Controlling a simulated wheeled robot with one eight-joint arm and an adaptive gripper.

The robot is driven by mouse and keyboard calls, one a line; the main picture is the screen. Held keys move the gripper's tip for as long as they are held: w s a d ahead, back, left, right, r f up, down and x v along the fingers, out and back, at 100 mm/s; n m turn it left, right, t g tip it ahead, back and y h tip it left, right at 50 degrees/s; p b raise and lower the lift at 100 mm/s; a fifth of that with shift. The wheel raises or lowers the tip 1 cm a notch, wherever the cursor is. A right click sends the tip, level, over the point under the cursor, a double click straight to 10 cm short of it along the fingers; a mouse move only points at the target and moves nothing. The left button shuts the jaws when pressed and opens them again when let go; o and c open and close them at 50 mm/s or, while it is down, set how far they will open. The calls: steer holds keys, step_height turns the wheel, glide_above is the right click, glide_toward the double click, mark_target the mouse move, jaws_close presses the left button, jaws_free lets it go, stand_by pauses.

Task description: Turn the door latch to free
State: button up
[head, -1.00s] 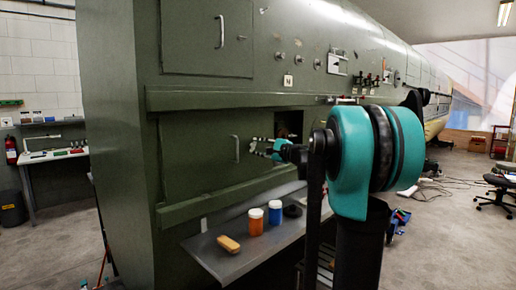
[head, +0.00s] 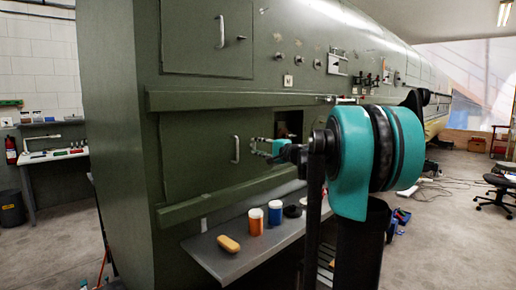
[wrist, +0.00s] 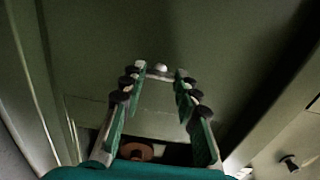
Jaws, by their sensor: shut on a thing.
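The green lower door (head: 200,150) with a pale upright handle (head: 236,149) is closed in the fuselage side. My gripper (head: 256,146) is at the right part of this door, to the right of the handle. In the wrist view the two teal fingers of my gripper (wrist: 161,70) stand apart with a small pale knob, the door latch (wrist: 161,66), between their tips. My gripper is shut on it. The latch is hidden by the fingers in the head view, and its turn angle cannot be told.
A dark square opening (head: 290,124) lies right of the door. Below, a grey shelf (head: 215,258) juts out with a yellow-orange block (head: 229,244), an orange jar (head: 256,221) and a blue jar (head: 275,212). A closed upper door (head: 205,40) is above a green rail (head: 230,100).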

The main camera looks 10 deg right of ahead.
steer(key=o, duration=1.2)
steer(key=shift+c, duration=0.2)
steer(key=v, duration=1.2)
